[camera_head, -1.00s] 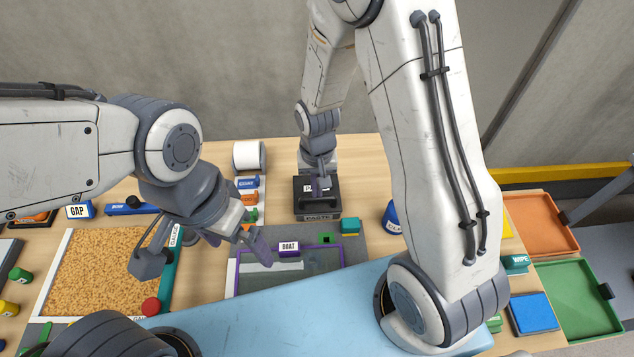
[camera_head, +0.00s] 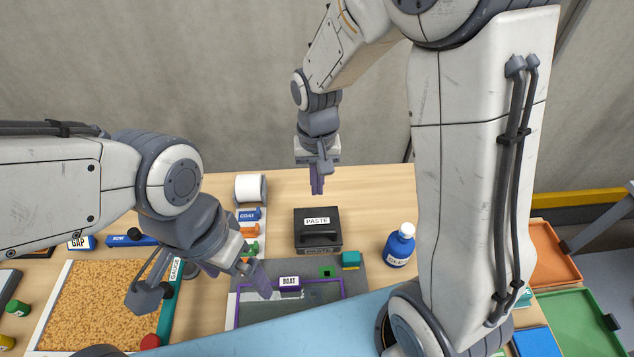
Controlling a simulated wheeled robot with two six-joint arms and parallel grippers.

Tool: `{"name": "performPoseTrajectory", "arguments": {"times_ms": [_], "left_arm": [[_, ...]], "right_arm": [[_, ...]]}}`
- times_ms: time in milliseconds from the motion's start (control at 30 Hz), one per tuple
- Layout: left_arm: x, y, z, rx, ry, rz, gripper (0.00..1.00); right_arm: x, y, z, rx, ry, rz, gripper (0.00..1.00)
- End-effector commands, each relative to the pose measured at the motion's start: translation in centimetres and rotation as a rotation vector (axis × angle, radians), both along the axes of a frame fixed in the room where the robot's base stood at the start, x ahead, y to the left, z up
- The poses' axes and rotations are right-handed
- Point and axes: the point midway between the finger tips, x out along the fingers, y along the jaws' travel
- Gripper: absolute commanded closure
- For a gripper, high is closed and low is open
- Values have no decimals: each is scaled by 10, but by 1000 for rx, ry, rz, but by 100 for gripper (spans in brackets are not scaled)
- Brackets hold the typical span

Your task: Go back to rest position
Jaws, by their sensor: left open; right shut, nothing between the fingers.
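My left gripper (camera_head: 238,279) is open and empty. The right arm's links cross the right side of the view and hide part of the table there.
A blue bottle (camera_head: 399,246) stands right of the black box. A white roll (camera_head: 250,188) stands at the back. Orange (camera_head: 550,250) and green (camera_head: 575,318) trays sit at right. Bare wood shows behind the box.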

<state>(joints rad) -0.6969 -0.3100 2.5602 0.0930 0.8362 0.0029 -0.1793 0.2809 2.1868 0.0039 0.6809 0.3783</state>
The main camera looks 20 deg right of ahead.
Motion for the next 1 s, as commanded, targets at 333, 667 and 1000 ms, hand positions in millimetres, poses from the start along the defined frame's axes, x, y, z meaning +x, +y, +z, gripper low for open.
{"name": "performPoseTrajectory", "arguments": {"times_ms": [333, 667, 1000], "left_arm": [[0, 0, -2, 0, 0, 0, 0], [0, 0, -25, 0, 0, -1, 0], [0, 0, -33, 0, 0, -2, 0]], "right_arm": [[-4, 4, 9, 2, -2, 19, 100], [-119, 71, 34, 53, -37, 539, 100], [-189, 77, 36, 87, -45, 841, 100]]}}
